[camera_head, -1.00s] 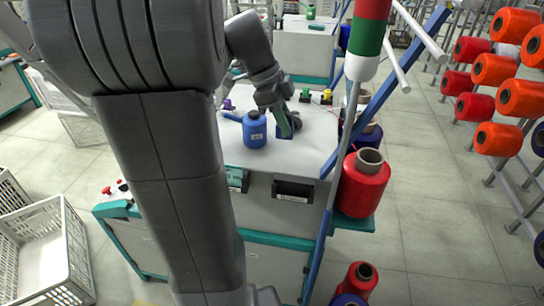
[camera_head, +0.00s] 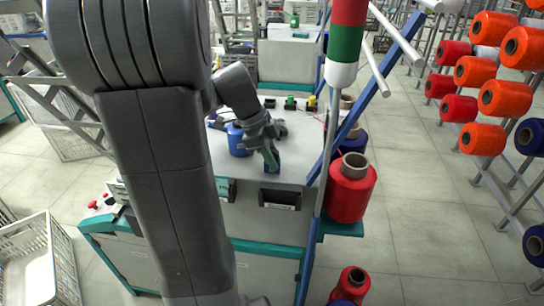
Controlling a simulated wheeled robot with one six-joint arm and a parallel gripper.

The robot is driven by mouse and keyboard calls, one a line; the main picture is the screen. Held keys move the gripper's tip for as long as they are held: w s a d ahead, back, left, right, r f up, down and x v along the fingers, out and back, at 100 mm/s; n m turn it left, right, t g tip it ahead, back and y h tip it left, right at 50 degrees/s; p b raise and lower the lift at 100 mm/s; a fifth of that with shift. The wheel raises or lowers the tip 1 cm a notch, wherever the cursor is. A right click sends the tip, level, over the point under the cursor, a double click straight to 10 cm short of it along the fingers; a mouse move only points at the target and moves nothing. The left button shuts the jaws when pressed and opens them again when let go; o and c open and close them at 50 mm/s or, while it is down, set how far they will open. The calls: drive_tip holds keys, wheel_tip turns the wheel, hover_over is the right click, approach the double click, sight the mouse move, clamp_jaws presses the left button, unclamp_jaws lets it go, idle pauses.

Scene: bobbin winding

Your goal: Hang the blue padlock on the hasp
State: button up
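My gripper (camera_head: 270,154) is over the near edge of the grey machine top, pointing down. A small dark blue piece (camera_head: 273,168) sits at its fingertips and looks like the blue padlock; its shackle cannot be made out. Dark green shows on the finger beside it. The piece is above and slightly left of a black labelled box (camera_head: 280,197) on the machine's front. I cannot make out the hasp.
A blue bottle (camera_head: 237,141) stands left of my gripper on the machine top (camera_head: 222,165), partly behind my arm. Green (camera_head: 290,103) and yellow (camera_head: 311,104) items stand behind. A blue slanted post (camera_head: 327,150) and red spool (camera_head: 351,190) are at right.

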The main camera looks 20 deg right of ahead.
drive_tip(key=o, duration=0.4)
drive_tip(key=shift+r, duration=0.1)
drive_tip(key=shift+r+p, duration=0.25)
drive_tip(key=shift+p, duration=0.05)
drive_tip(key=v, duration=1.1)
drive_tip(key=shift+a+r, duration=0.15)
drive_tip(key=shift+r, duration=0.15)
drive_tip(key=shift+w, duration=0.1)
drive_tip(key=x, duration=1.2)
drive_tip(key=shift+f, duration=0.25)
drive_tip(key=shift+r, duration=2.05)
